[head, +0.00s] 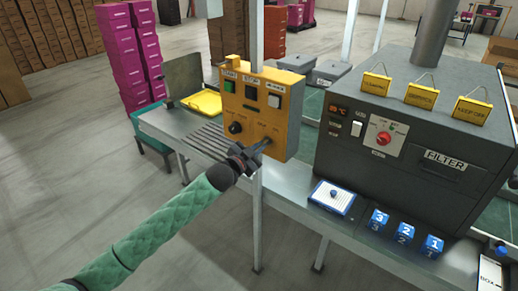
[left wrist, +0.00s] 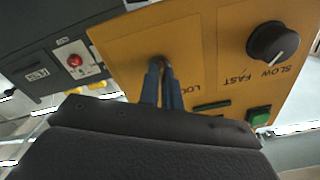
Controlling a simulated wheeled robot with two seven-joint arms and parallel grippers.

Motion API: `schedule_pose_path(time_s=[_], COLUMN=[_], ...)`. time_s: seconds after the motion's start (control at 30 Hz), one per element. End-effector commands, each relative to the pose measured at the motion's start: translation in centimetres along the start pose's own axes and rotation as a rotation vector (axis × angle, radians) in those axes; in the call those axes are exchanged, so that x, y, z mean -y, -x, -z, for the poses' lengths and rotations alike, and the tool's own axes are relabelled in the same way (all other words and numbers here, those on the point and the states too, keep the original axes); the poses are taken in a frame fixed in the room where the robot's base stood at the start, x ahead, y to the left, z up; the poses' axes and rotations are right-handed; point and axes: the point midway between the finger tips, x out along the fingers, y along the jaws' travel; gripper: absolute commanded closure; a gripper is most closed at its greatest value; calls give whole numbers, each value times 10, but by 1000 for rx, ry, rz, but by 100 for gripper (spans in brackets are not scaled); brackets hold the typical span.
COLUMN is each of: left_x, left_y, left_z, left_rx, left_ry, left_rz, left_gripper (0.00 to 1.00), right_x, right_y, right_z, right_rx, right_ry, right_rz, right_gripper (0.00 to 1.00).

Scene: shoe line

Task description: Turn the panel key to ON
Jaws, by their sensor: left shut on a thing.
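My left gripper (head: 264,143) is at the lower right of the panel face. In the left wrist view its narrow fingers (left wrist: 162,78) are shut on the panel key, close against the panel. The key is mostly hidden between the fingertips, so its angle cannot be told. A partly covered label beside it begins "LOC". My right gripper is not in view.
The panel also bears a black SLOW/FAST knob (head: 235,127), a green button (head: 229,87) and a white switch (head: 274,101). A dark FILTER machine (head: 440,185) with a red knob (head: 383,138) stands right. Blue numbered blocks (head: 405,233) and a yellow tray (head: 205,103) are on the bench.

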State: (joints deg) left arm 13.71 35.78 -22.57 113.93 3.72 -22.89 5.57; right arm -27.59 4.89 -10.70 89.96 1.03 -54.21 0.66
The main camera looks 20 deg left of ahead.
Motion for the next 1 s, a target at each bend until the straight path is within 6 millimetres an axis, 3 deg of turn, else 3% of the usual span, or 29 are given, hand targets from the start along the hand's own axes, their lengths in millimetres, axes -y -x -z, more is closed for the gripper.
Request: schedule_pose_path(time_s=[0.3, 0.8, 0.9, 1.0], left_x=[1, 1, 1, 1], left_y=[0, 0, 0, 0], left_z=[1, 1, 1, 1], left_rx=[-1, -1, -1, -1], left_ry=[-105, -121, -121, -121], left_rz=[1, 0, 0, 0], left_gripper=[100, 100, 77, 73], right_x=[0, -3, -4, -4], right_y=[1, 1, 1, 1], right_z=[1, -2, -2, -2], right_rx=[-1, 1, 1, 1], right_ry=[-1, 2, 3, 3], right_rz=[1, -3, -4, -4], right_gripper=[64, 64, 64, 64])
